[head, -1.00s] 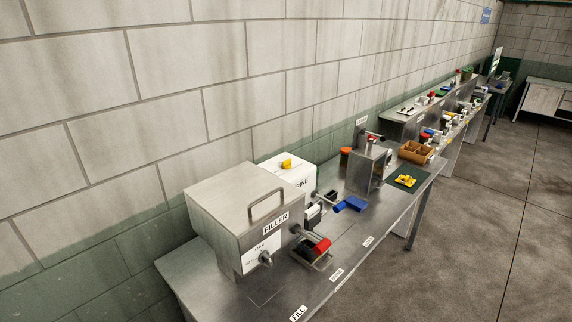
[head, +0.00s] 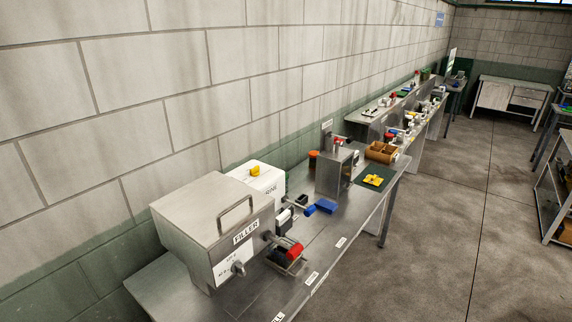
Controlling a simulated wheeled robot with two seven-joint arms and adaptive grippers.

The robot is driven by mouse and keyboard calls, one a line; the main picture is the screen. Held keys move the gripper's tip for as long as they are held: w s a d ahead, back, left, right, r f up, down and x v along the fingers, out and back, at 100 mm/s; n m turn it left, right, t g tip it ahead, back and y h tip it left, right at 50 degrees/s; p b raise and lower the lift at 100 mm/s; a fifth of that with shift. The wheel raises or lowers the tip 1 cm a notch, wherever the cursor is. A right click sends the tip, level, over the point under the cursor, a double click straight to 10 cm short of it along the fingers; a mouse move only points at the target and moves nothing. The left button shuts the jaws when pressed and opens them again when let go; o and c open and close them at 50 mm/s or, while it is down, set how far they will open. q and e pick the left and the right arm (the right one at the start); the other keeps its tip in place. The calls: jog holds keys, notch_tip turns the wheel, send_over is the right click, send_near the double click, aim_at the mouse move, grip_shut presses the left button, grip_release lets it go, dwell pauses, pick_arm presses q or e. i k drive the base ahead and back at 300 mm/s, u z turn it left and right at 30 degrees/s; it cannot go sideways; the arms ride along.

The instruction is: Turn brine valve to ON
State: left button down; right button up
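A white box (head: 262,176) stands behind the steel filler, with a label on its front that is partly hidden and ends in what looks like "INE". A yellow knob or cap (head: 255,171) sits on top of it. A small pipe fitting with a dark part (head: 302,200) and a blue handle (head: 325,207) lies in front and to the right of the box. I cannot tell which part is the brine valve's handle, nor read any ON mark. Neither of my grippers is in view.
The steel filler box (head: 212,220) with a red-handled part (head: 290,251) stands nearest on the steel bench (head: 160,290). Farther along are a steel block (head: 335,172), a green mat (head: 366,184) with a yellow part, and an orange-brown bin (head: 382,150). Open floor (head: 440,240) lies right.

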aim_at(254, 170)
jog(key=z, duration=1.2)
jog(key=i, duration=1.1)
jog(key=u, duration=1.9)
